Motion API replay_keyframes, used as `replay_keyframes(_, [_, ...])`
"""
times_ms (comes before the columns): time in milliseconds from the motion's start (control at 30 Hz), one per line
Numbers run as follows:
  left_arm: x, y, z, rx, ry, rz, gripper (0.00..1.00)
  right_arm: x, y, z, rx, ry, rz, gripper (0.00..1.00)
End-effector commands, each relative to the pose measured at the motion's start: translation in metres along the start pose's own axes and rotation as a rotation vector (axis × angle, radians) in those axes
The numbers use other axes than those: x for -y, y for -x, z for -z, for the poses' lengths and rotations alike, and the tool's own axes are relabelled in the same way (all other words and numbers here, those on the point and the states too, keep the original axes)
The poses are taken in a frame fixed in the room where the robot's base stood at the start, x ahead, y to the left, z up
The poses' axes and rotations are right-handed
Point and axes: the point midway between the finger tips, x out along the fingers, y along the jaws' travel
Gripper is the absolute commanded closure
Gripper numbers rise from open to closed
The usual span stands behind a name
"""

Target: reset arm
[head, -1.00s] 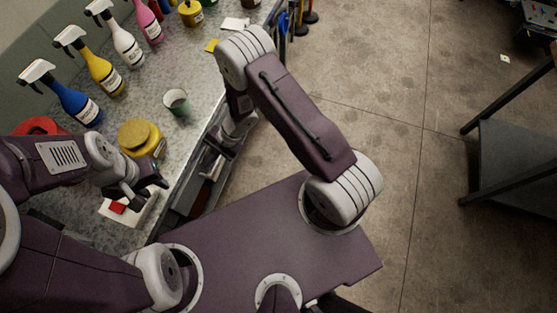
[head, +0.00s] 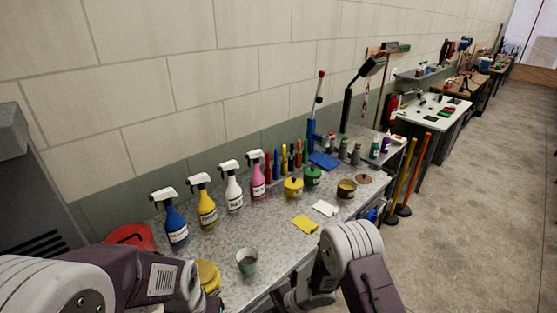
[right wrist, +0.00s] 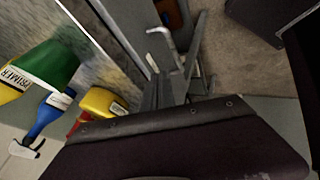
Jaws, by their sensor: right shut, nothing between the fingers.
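My right arm (head: 352,262) rises at the bottom middle of the head view, folded at the front edge of the counter (head: 225,252). Its gripper (head: 285,300) is low beside that edge, mostly hidden by the arm and the frame's bottom; it is shut and empty. My left arm (head: 135,275) reaches over the near left of the counter. Its wrist is beside a yellow tin (head: 208,275), and its fingers are out of sight. The right wrist view shows a purple surface of mine across the bottom and a green cup (right wrist: 48,65) at left.
Spray bottles in blue (head: 174,222), yellow (head: 206,205), white (head: 233,190) and pink (head: 258,178) line the counter's back. A grey-green cup (head: 246,261) stands near my arms. A yellow cloth (head: 305,223) lies farther right. Open floor (head: 470,210) is at right.

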Motion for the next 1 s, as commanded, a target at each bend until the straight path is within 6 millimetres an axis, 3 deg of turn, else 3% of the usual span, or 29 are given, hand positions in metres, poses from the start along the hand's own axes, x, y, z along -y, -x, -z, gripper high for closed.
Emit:
replay_keyframes(67, [0.0,-0.009,-0.001,0.0,0.0,0.0,0.64,-0.037,0.024,-0.012,0.038,0.025,-0.087,1.0])
replay_keyframes(167, [0.0,-0.02,-0.002,0.0,0.0,0.0,0.64,-0.09,0.091,-0.031,0.153,-0.032,-0.256,1.0])
replay_keyframes(233, [0.0,-0.028,-0.003,0.0,0.0,0.0,0.64,-0.106,0.148,-0.056,0.293,-0.207,-0.374,1.0])
replay_keyframes(267, [0.001,-0.03,-0.003,0.0,0.0,0.0,0.64,-0.104,0.173,-0.068,0.355,-0.313,-0.418,1.0])
replay_keyframes(333, [0.001,-0.036,-0.004,0.0,0.0,0.0,0.64,-0.079,0.228,-0.088,0.485,-0.627,-0.512,1.0])
replay_keyframes(367, [0.001,-0.039,-0.004,0.0,0.0,0.0,0.64,-0.059,0.247,-0.093,0.53,-0.791,-0.544,1.0])
replay_keyframes(400, [0.001,-0.04,-0.004,0.0,0.0,0.0,0.64,-0.027,0.265,-0.094,0.575,-1.02,-0.571,1.0])
replay_keyframes(500, [0.001,-0.04,-0.004,0.0,0.0,0.0,0.64,0.051,0.273,-0.073,0.624,-1.522,-0.545,1.0])
replay_keyframes(633, [0.001,-0.038,-0.004,0.0,0.0,0.0,0.64,0.113,0.256,-0.038,0.66,-1.921,-0.413,1.0])
replay_keyframes(767, [0.001,-0.038,-0.004,0.0,0.0,0.0,0.64,0.136,0.249,-0.017,0.686,-2.119,-0.339,1.0])
replay_keyframes(1000, [0.001,-0.038,-0.004,0.0,0.0,0.0,0.64,0.137,0.25,-0.017,0.691,-2.137,-0.343,1.0])
